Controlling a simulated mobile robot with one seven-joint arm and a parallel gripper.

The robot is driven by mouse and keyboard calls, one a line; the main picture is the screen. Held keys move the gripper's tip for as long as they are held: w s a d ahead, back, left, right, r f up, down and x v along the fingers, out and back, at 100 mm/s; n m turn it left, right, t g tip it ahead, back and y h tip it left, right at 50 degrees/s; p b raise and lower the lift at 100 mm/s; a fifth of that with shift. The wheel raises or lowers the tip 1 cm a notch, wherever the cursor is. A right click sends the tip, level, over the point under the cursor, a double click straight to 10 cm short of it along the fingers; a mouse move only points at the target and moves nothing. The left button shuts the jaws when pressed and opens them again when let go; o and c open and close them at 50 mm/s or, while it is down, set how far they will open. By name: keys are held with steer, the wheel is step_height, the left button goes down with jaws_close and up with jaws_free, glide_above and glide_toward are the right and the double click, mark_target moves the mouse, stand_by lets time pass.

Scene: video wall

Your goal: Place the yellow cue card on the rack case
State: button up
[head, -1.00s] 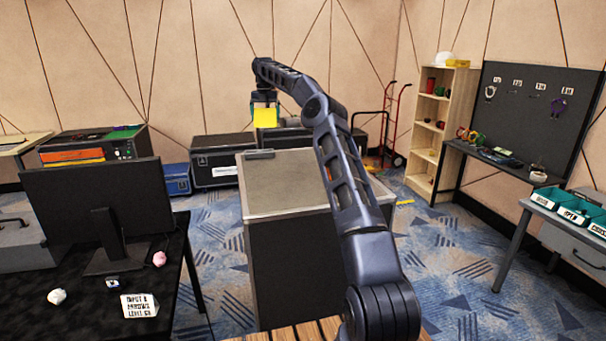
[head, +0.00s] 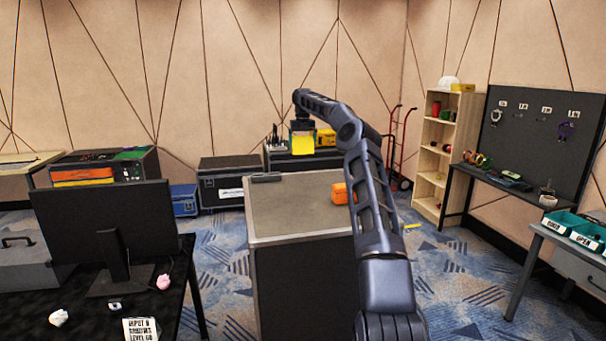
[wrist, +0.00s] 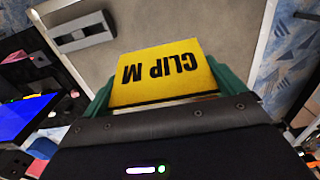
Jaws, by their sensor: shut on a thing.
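My gripper (head: 302,127) is shut on the yellow cue card (head: 302,143). In the wrist view the card (wrist: 165,72) is held between two green fingers and reads "CLIP M", upside down in that view. A large dark case with a grey top (head: 285,210), which looks like the rack case, stands in front of me. In the head view the card appears just above its far edge. The wrist view shows the grey top (wrist: 205,25) beyond the card, with a gap that I cannot judge.
A small grey metal block (head: 266,177) lies at the top's far left. An orange object (head: 340,194) is at its right, partly behind my arm. A desk with a monitor (head: 110,235) stands left, a wooden shelf (head: 432,165) right. The middle of the grey top is clear.

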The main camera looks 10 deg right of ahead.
step_height(320, 180, down, 14)
steer(key=shift+f, duration=0.2)
stand_by(0.4)
steer(key=shift+f, duration=0.1)
steer(key=o, duration=0.6)
